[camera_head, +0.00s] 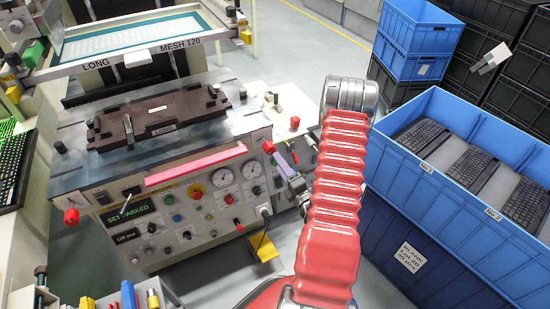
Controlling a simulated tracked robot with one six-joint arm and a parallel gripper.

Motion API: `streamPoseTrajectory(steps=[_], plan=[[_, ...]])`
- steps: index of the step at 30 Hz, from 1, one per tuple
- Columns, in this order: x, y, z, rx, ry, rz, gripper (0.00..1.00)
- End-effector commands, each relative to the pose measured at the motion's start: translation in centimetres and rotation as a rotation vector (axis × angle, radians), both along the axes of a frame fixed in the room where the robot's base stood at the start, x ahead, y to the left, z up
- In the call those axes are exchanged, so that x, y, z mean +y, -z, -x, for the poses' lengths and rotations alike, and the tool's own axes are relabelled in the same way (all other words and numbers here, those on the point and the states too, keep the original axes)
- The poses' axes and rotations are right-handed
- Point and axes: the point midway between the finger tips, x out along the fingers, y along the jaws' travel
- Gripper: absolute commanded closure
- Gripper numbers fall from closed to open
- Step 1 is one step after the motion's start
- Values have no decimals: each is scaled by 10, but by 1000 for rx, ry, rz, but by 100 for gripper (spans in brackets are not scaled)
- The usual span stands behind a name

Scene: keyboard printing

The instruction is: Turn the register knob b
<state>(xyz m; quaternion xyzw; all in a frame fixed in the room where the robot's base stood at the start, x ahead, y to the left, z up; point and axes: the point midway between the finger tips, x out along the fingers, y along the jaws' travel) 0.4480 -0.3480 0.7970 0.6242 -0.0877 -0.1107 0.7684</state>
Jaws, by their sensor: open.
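The printing machine (215,235) stands at the left with a metal bed and a dark fixture labelled LONG (165,115) on it. Red knobs show around the bed: one at the front left corner (71,216), one at the front right (268,147) and one on the right side (294,122). I cannot read a letter on any of them, so I cannot tell which is register knob b. My red ribbed arm rises in the middle, right of the machine.
The front panel has gauges (223,177), buttons and a display reading SET PARKED (130,212). A screen frame marked MESH 120 (135,40) is above the bed. A blue crate (440,210) with keyboards stands close at right. A yellow pedal (266,248) is low in front.

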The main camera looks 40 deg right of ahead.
Motion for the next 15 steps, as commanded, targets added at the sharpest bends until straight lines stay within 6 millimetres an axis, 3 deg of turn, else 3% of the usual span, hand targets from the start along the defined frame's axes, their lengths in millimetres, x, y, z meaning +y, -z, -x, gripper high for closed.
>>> streamPoseTrajectory(steps=[6, 15], plan=[[8, 1, 27, 1, 1, -2, 49], [10, 0, 33, 0, 0, 0, 49]])
